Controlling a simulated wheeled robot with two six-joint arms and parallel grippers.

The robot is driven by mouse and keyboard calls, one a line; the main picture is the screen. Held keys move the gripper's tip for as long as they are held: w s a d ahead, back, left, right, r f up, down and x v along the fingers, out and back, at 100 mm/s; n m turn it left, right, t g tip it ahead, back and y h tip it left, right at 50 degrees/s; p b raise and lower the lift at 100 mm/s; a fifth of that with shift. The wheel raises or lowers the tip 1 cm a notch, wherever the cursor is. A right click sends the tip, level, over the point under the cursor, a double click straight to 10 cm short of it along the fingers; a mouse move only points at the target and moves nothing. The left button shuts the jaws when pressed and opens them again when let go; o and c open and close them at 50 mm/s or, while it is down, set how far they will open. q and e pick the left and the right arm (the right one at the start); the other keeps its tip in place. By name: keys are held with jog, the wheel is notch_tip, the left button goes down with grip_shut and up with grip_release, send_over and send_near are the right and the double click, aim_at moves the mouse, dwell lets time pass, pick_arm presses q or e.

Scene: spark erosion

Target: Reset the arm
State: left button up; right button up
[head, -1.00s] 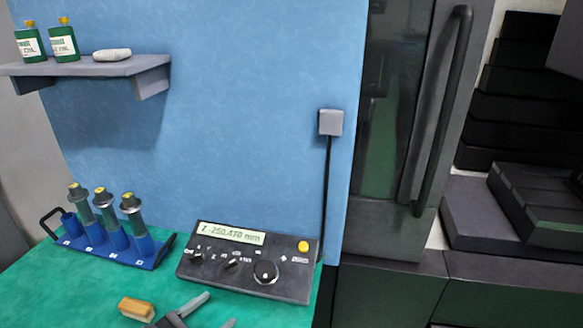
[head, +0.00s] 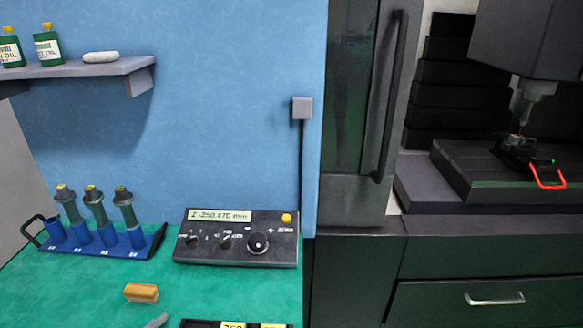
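A grey fingertip (head: 157,320), which looks like part of my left gripper, shows at the bottom edge, just below the wood-handled brush or block (head: 141,293) on the green bench top. It appears empty at the tip, but the rest of the gripper is out of frame, so I cannot tell how far it is open. My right gripper is not in view. The control box (head: 236,238) with the display reading Z -250.470 mm stands at the back of the bench. A blue rack (head: 146,254) with several upright tool holders stands to its left.
A dark tray (head: 192,323) with yellow labels shows at the bottom edge. A shelf (head: 100,69) with green bottles hangs on the blue wall. At right, a machine head (head: 535,40) stands over a dark worktable with a red-handled part (head: 547,174); a drawer (head: 497,300) is below.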

pick_arm(q)
jog(key=d+m, duration=0.1)
jog(key=m, duration=0.1)
jog(key=s+d+m+g, duration=0.1)
jog(key=d+f+m+g, duration=0.1)
jog(key=m, duration=0.1)
jog(key=shift+s+d+f+m+h, duration=0.1)
jog(key=shift+s+d+m+h, duration=0.2)
jog(key=shift+s+h, duration=0.1)
jog(key=s+d+f+m+g+y, duration=0.1)
jog(key=s+f+m+g, duration=0.1)
jog(key=s+m, duration=0.3)
jog(key=s+f+m+g+y, duration=0.1)
jog(key=s+f+m+g, duration=0.15)
jog(key=m, duration=0.35)
jog(key=s+a+m+g+y, duration=0.5)
jog(key=s+a+m+y, duration=0.4)
jog(key=s+a+m, duration=0.15)
notch_tip(320, 180, down, 24)
jog(key=a+g, duration=0.1)
jog(key=s+d+f+g, duration=0.1)
jog(key=s+f, duration=1.4)
jog(key=f, duration=0.2)
jog(key=shift+s+d+f+h, duration=0.15)
jog(key=shift+s+d+h, duration=0.05)
jog(key=shift+s+h, duration=0.15)
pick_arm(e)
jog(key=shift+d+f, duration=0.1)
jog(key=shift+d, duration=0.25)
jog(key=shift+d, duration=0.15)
